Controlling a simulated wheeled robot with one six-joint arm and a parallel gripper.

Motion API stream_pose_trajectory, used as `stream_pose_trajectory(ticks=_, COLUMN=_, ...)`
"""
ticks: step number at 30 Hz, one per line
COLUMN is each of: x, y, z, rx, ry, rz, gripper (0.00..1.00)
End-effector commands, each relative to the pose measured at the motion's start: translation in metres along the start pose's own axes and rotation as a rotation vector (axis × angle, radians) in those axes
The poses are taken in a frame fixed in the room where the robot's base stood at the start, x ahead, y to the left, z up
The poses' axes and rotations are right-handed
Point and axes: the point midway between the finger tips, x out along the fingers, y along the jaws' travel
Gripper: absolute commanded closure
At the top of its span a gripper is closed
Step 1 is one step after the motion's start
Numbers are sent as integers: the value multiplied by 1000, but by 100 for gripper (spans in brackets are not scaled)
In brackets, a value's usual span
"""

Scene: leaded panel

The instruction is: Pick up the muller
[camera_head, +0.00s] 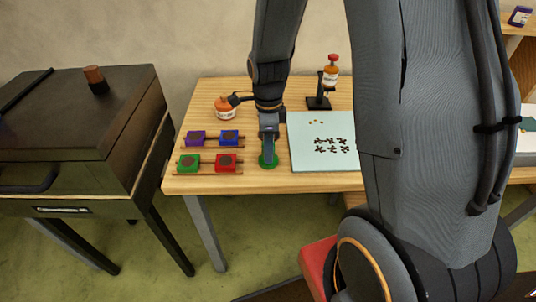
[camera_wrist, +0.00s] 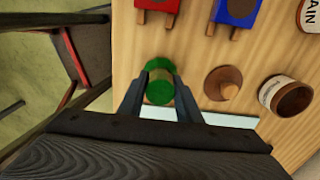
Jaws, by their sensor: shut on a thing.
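The muller (camera_wrist: 160,90) is a green, round-ended piece. In the wrist view it sits between the two fingers of my gripper (camera_wrist: 160,100), which are closed on it from both sides. In the head view my gripper (camera_head: 268,140) points down over the wooden table near its front edge, and the muller's green base (camera_head: 268,161) shows just below the fingers. The base is at or very close to the tabletop; I cannot tell whether it touches. The fingers hide part of the muller.
A pale blue panel (camera_head: 305,155) with dark pieces lies just right. Coloured blocks (camera_head: 196,138) on wooden rails stand left. A dark cabinet (camera_head: 80,130) stands left.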

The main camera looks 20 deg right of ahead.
Motion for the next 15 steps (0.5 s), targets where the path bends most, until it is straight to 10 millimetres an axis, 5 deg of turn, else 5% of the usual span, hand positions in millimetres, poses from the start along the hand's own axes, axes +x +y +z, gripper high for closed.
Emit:
stream_pose_trajectory(ticks=8, x=-13, y=-2, z=0, rx=0, ry=-1, rz=-4, gripper=100)
stream_pose_trajectory(ticks=15, x=-48, y=-2, z=1, rx=0, ry=-2, rz=-6, gripper=100)
